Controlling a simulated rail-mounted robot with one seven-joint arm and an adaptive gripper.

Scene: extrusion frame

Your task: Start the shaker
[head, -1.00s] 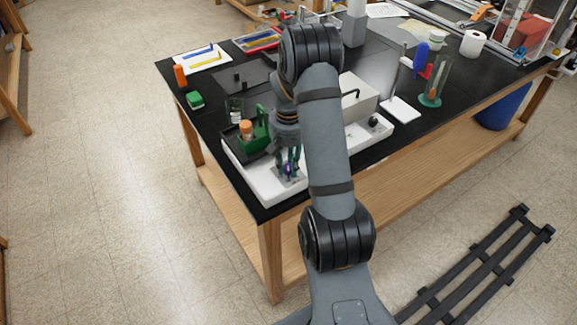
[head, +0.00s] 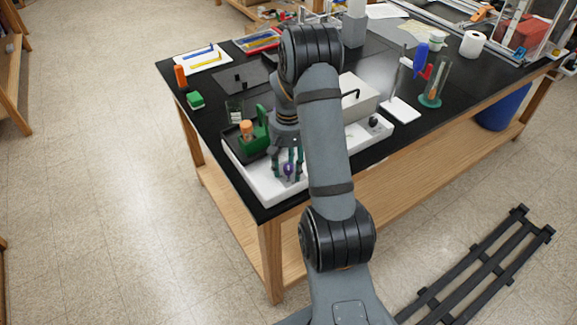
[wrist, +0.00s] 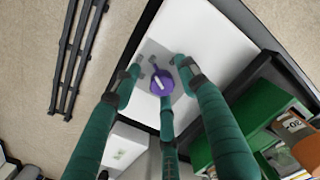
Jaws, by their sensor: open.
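The shaker has a white base (head: 237,168) at the front left corner of the black table. Its dark platform holds a green clamp (head: 262,130) and an orange-capped bottle (head: 246,127). A purple knob (head: 288,169) with a white pointer line sits on a grey panel at the front of the base. The knob also shows in the wrist view (wrist: 158,84). My three-fingered gripper (head: 288,164) is open above the knob. In the wrist view its green fingertips (wrist: 160,75) are spread around the knob; I cannot tell whether any touches it.
A beige-white box (head: 358,99) stands behind my arm, with a black knob (head: 373,121) at its front. The green clamp and bottle are close beside my gripper. A glass cylinder (head: 440,82) and a white-based stand (head: 402,109) are farther right.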

